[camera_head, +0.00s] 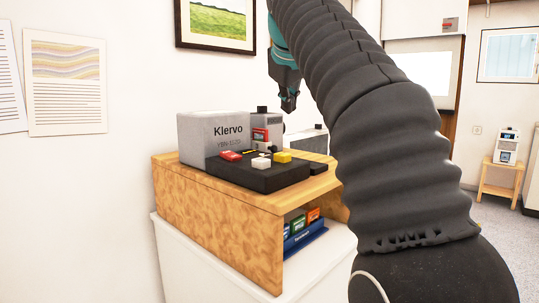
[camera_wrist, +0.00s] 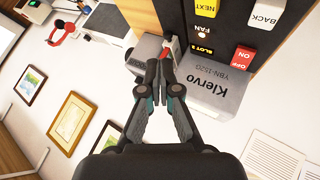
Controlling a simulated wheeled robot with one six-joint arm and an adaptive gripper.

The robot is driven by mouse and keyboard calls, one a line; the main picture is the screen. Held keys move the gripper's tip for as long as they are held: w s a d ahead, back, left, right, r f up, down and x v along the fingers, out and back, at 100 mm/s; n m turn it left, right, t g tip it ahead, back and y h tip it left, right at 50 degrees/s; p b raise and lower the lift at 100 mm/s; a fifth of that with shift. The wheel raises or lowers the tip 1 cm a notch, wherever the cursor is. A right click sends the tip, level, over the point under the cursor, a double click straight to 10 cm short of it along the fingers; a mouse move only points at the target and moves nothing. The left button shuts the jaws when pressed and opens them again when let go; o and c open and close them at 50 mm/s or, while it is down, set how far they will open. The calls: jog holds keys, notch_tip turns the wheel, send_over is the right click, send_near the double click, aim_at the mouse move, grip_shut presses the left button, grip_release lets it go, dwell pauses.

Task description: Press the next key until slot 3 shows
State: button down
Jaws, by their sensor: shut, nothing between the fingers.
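The Klervo device (camera_head: 213,135) stands on a wooden stand, with a black key panel (camera_head: 262,180) in front. The yellow NEXT key (camera_head: 282,157) also shows at the top of the wrist view (camera_wrist: 207,9). The white BACK key (camera_wrist: 264,13) and red ON/OFF key (camera_wrist: 243,57) are nearby. A small dark display (camera_wrist: 203,48) has yellow text that seems to read SLOT 2; the digit is small. My gripper (camera_head: 289,106) is shut and empty, raised above the panel and apart from the keys. Its fingertips (camera_wrist: 161,56) show beside the panel in the wrist view.
A smaller grey unit (camera_head: 266,131) with a red-labelled front stands beside the Klervo device. Coloured boxes (camera_head: 304,222) sit in a blue holder under the wooden stand (camera_head: 215,215). My arm covers much of the right side. Air above the keys is clear.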

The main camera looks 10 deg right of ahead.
jog(key=shift+w+a+r+n, duration=0.3)
jog(key=shift+w+a+r, duration=0.2)
jog(key=shift+a+r, duration=0.1)
jog(key=shift+f, duration=0.15)
jog(key=b, duration=0.2)
send_over(282, 154)
notch_tip(282, 154, down, 6)
jog(key=shift+r, duration=0.25)
jog(key=shift+f+b, duration=1.35)
jog(key=shift+f, duration=0.15)
jog(key=shift+f, duration=0.15)
jog(key=shift+f, duration=0.3)
